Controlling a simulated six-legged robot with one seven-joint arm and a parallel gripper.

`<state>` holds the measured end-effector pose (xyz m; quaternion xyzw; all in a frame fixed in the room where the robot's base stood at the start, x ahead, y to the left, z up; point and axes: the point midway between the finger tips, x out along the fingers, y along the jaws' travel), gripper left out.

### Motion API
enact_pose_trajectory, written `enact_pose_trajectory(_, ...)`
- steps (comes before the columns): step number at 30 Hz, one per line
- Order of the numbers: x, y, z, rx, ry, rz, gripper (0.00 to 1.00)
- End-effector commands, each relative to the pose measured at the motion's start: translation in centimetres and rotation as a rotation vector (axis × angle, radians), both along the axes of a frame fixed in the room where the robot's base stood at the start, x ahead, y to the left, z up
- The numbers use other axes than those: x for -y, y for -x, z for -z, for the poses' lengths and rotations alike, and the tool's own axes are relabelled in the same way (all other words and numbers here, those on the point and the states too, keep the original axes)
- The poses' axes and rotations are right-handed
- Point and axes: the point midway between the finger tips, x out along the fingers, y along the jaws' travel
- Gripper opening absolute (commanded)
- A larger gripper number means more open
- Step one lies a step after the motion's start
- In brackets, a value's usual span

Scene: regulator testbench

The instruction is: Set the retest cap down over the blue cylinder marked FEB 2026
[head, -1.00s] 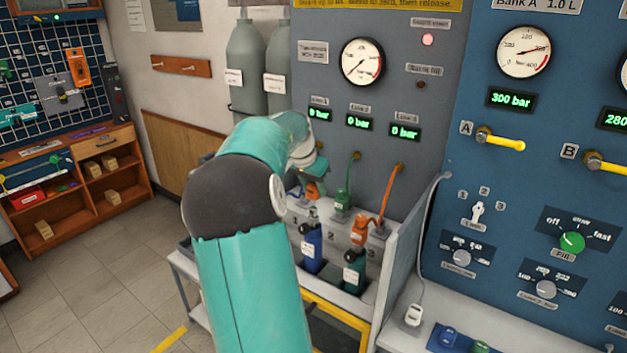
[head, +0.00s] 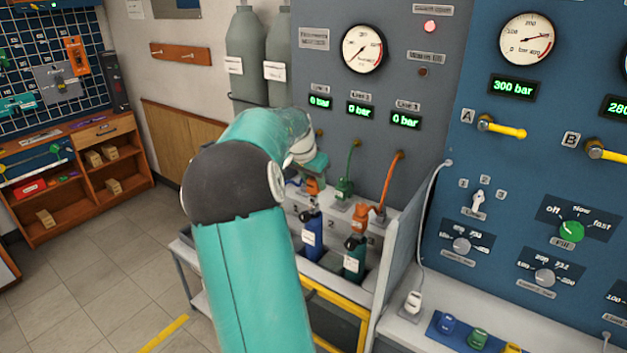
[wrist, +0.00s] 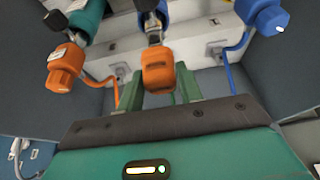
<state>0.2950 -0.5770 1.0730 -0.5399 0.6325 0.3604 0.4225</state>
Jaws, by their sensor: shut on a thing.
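My gripper (head: 315,166) is above the back left of the test bench, partly hidden by my arm. Its green fingers in the wrist view (wrist: 158,88) are shut on an orange piece (wrist: 158,72), which looks like the retest cap. The orange piece also shows in the head view (head: 312,186), just above a blue cylinder (head: 312,238) with a black valve top. The blue cylinder stands upright in the bench with a white label, too small to read. I cannot tell whether the orange piece touches the valve.
A teal cylinder (head: 354,258) with an orange connector (head: 360,217) stands to the right of the blue one. A green connector (head: 343,188) and hoses rise behind. A grey side panel (head: 398,250) bounds the bench at right. A yellow frame (head: 338,305) is in front.

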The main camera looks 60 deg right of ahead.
Motion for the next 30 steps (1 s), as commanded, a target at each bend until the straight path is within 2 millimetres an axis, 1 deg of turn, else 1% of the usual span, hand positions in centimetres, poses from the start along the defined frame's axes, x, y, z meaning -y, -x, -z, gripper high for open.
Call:
enact_pose_trajectory(8, 0.0, 0.0, 0.0, 0.000, 0.000, 0.000, 0.14)
enact_pose_trajectory(30, 0.0, 0.0, 1.1, 0.000, 0.000, 0.000, 0.14)
